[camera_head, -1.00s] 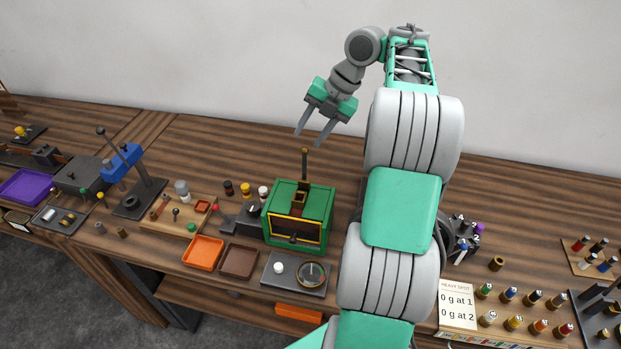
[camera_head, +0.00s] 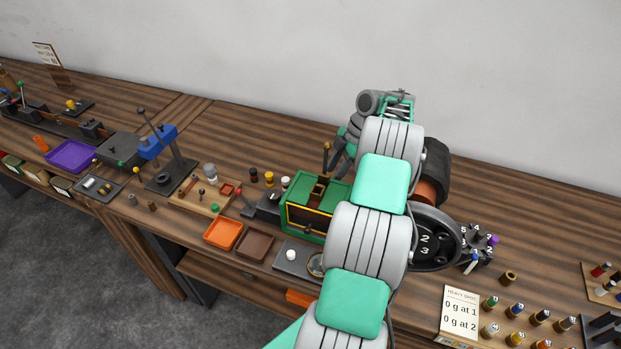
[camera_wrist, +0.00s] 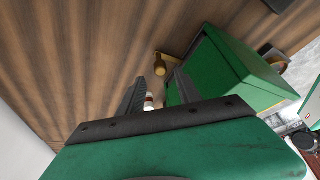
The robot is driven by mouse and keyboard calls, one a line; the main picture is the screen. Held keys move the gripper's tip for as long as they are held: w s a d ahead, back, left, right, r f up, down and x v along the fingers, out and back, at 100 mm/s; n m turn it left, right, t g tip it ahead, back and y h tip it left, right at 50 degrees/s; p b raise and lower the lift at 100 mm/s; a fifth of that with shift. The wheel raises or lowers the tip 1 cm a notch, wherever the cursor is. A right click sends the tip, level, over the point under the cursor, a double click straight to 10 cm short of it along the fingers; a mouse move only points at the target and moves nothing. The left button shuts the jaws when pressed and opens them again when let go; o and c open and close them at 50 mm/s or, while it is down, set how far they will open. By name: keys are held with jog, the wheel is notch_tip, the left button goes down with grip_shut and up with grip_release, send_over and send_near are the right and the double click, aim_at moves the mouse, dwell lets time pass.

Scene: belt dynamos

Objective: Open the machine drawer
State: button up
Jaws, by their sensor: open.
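The green machine (camera_head: 302,187) stands on the bench left of my arm. Its dark front has a yellow frame (camera_head: 307,222), and a brown post (camera_head: 326,157) rises at its back. I cannot tell which part is the drawer. In the wrist view the green housing (camera_wrist: 228,70) lies to the right, with a brass-coloured knobbed piece (camera_wrist: 160,65) beside it. My gripper (camera_wrist: 160,88) is open, its two dark fingers apart and the right one close to the green housing. I cannot tell whether it touches.
An orange tray (camera_head: 223,233) and a brown tray (camera_head: 254,245) lie front left of the machine. A grey plate (camera_head: 290,255) is before it. A numbered dark wheel (camera_head: 436,240) stands right of my arm. An orange piece (camera_head: 298,298) shows below the bench edge.

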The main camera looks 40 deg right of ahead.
notch_tip(320, 180, down, 2)
jog(key=shift+a+f+b, duration=0.1)
jog(key=shift+a+b, duration=0.05)
jog(key=shift+b, duration=0.7)
jog(key=shift+f+b, duration=0.5)
jog(key=shift+b, duration=0.15)
jog(key=shift+w+a+r, duration=0.1)
jog(key=shift+a, duration=0.1)
grip_shut()
